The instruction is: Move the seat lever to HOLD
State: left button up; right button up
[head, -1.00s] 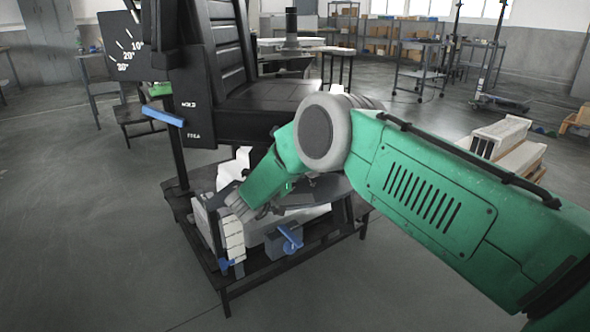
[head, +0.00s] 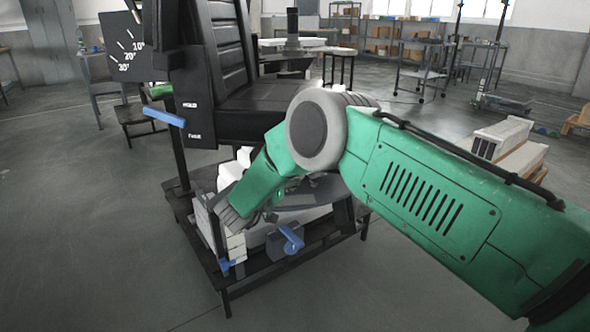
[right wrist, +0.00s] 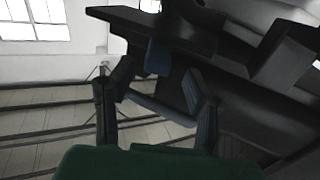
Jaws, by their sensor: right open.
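The black seat (head: 265,105) stands on a dark base frame. A blue lever (head: 164,116) sticks out to the left from its side panel, beside a label that seems to read HOLD (head: 190,105); a lower label is too small to read surely. My right arm reaches across the seat's lower front, its wrist (head: 238,207) low by the white blocks; its fingers are hidden in the head view. In the right wrist view my right gripper (right wrist: 156,85) is open, with a blue part (right wrist: 157,58) just beyond the fingers; I cannot tell which lever it belongs to. My left gripper is out of view.
Another blue lever (head: 291,238) sits on a grey box on the base, and a small blue part (head: 226,265) is at the base's left corner. An angle plate (head: 128,46) stands beside the backrest. Pale stacked blocks (head: 505,140) stand at right.

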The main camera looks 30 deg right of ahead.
jog(key=v, duration=0.8)
jog(key=shift+a, duration=0.35)
jog(key=shift+s, duration=0.1)
